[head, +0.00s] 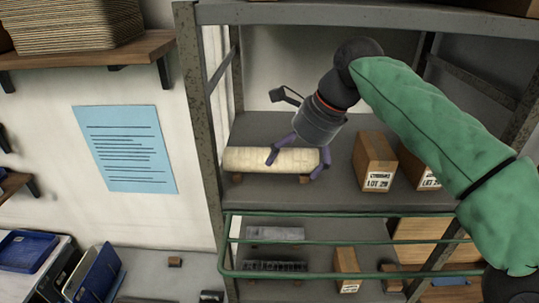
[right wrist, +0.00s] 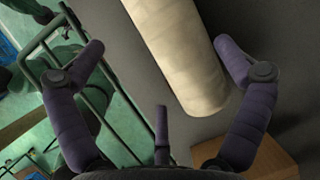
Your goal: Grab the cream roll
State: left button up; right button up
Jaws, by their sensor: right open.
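The cream roll (head: 245,159) lies lengthwise on the upper rack shelf, on small brown blocks. My right gripper (head: 296,163) is above the roll's right part, with its purple fingers spread and reaching down. In the right wrist view the roll (right wrist: 180,50) runs between the open fingers of my right gripper (right wrist: 158,50), nearer the right finger. A wide gap separates it from the left finger. I cannot tell whether the right fingertip touches it. My left gripper is not in view.
Cardboard boxes (head: 374,160) stand right of the roll on the shelf (head: 290,198). A green rail (head: 340,214) runs along the shelf's front. A rack post (head: 200,120) stands at the left. The lower shelf holds grey items and a small box (head: 346,265).

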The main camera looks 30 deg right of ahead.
aim_at(274, 173)
jog(key=shift+a+r, duration=0.1)
jog(key=shift+a, duration=0.15)
jog(key=shift+w+a+p, duration=0.3)
jog(key=shift+w+a, duration=0.05)
jog(key=shift+w, duration=0.2)
jog(key=shift+w+a+p, duration=0.25)
jog(key=shift+w+a, duration=0.05)
jog(key=shift+w, duration=0.25)
jog(key=x, duration=0.2)
jog(key=shift+w, duration=0.35)
jog(key=shift+a+f, duration=0.1)
jog(key=shift+f, duration=0.35)
jog(key=shift+s, duration=0.15)
jog(key=shift+f, duration=0.1)
jog(key=c, duration=1.5)
